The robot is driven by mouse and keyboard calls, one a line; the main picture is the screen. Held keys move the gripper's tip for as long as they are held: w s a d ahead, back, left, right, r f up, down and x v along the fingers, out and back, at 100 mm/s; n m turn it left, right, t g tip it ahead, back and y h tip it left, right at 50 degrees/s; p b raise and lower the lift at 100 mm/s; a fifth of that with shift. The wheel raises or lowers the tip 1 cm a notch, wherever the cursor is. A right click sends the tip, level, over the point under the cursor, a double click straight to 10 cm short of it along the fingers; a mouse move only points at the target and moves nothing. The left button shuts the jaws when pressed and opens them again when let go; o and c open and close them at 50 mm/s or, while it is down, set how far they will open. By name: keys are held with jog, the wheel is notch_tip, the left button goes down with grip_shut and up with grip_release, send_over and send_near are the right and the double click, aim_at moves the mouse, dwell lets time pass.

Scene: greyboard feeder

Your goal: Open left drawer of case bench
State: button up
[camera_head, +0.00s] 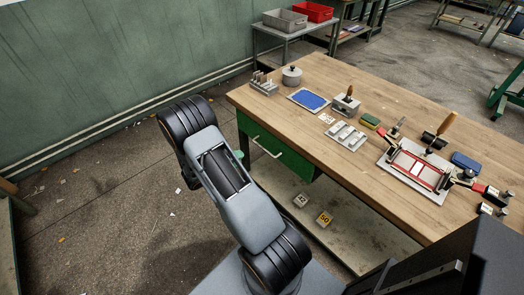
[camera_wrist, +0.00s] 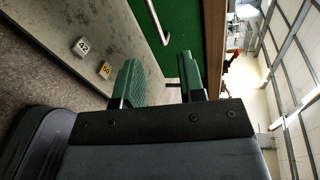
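The case bench (camera_head: 335,105) has a wooden top and a green drawer (camera_head: 285,155) under its left end. The drawer front looks flush with the bench, with a pale bar handle (camera_head: 265,148) across it. In the wrist view the green drawer front (camera_wrist: 182,25) fills the upper middle, and the handle (camera_wrist: 155,20) runs down from the top edge. My gripper (camera_wrist: 160,75) has two green fingers spread apart, with nothing between them. The handle is ahead of the fingers, apart from them. In the head view my arm hides most of the gripper.
A lower shelf (camera_head: 345,240) holds two number tags, 42 (camera_head: 301,201) and 50 (camera_head: 324,219). The benchtop carries a blue pad (camera_head: 308,99), metal blocks and a red-framed fixture (camera_head: 415,170). Open floor (camera_head: 110,215) lies left of the bench.

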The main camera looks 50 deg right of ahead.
aim_at(262, 147)
jog(key=d+f, duration=0.1)
jog(key=d, duration=0.3)
jog(key=d+f+n, duration=0.1)
jog(key=d+f, duration=0.1)
jog(key=d, duration=0.3)
jog(key=d+f+n, duration=0.1)
jog(key=d, duration=0.4)
jog(key=shift+s+f+t+h, duration=0.3)
jog(key=shift+c, duration=0.4)
jog(key=shift+a, duration=0.1)
grip_shut()
